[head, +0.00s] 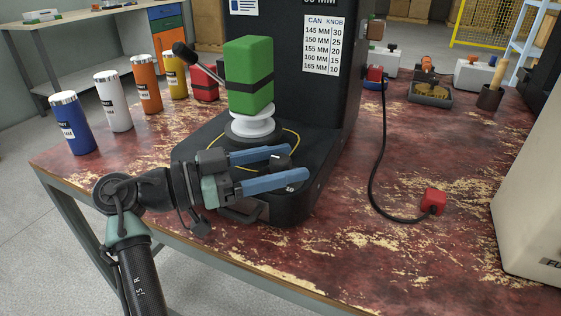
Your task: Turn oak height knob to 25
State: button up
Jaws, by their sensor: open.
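The black seaming machine's base (300,205) stands on the worn red table. A small black knob (279,162) sits on the base with a thin yellow arc around it; its pointer and scale are too small to read. My gripper (297,165) is open, its two blue fingers level, one beyond the knob and one on the near side. I cannot tell whether they touch it. A green block (250,75) with a black band stands on the white round plate (253,127) of the machine. A chart (323,45) on the machine's column pairs CAN and KNOB values; 150 MM is beside 25.
Blue (71,122), white (114,101), orange (146,84) and yellow (175,74) canisters line the table's left. A black cord (373,175) runs to a red box (433,201) at right. A pale machine (530,190) stands far right.

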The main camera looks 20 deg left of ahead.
jog(key=p+v, duration=0.2)
jog(key=v, duration=1.1)
jog(key=shift+p, duration=0.3)
